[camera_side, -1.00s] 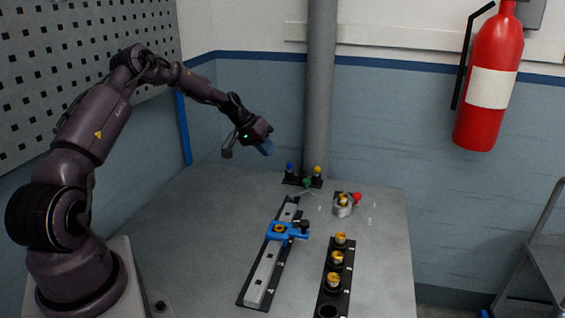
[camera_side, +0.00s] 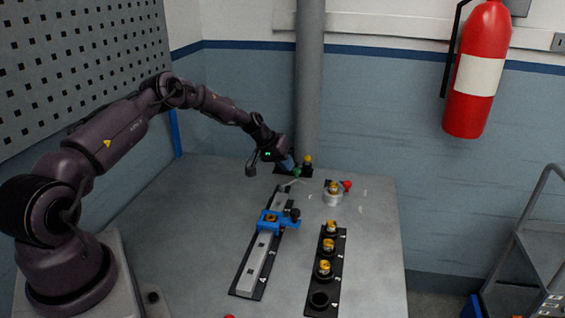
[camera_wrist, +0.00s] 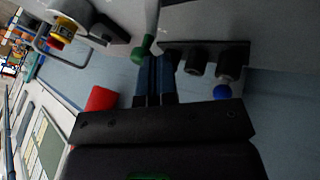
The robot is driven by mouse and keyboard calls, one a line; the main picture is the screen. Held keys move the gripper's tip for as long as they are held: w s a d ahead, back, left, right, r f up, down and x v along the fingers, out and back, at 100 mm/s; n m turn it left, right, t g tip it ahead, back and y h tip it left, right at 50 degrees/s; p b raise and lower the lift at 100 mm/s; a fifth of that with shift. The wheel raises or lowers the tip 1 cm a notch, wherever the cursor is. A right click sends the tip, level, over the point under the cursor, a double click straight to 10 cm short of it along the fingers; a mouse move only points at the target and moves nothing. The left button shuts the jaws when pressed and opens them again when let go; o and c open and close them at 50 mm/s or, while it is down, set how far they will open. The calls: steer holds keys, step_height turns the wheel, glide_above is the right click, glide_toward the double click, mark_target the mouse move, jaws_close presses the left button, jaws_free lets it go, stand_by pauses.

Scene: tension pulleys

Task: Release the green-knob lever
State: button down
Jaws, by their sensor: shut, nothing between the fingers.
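The green knob (camera_side: 297,172) is at the end of a thin lever lying over the upper end of the slide rail, in front of a small black stand. In the wrist view the green knob (camera_wrist: 140,52) is just left of my fingertips. My gripper (camera_side: 290,164) is low beside it, its blue fingers closed together and empty, as the wrist view (camera_wrist: 157,60) also shows. I cannot tell whether the fingers touch the knob. The yellow knob (camera_side: 307,160) is on the black stand. The blue knob (camera_wrist: 222,91) shows only in the wrist view.
A round pulley mount (camera_side: 332,196) with a red knob (camera_side: 347,186) is to the right. The rail (camera_side: 260,262) carries a blue slider (camera_side: 268,223). A black pulley rack (camera_side: 316,290) is at front right. A grey post (camera_side: 310,80) rises behind. The table's left part is clear.

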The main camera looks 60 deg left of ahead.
mark_target(294, 180)
steer(key=shift+w+d+m+h, duration=0.2)
steer(key=shift+m+h, duration=0.2)
steer(key=shift+m, duration=0.3)
steer(key=shift+w+d+m+g+h, duration=0.15)
steer(key=shift+d+m+g+h, duration=0.2)
steer(key=shift+m, duration=0.45)
steer(key=shift+w+d, duration=0.2)
steer(key=shift+d, duration=0.35)
steer(key=shift+d+m+g+h, duration=0.35)
steer(key=shift+m+h, duration=0.1)
steer(key=shift+m, duration=0.45)
steer(key=shift+d, duration=0.6)
steer(key=v, duration=1.3)
steer(key=shift+a, duration=0.2)
steer(key=shift+s, duration=0.15)
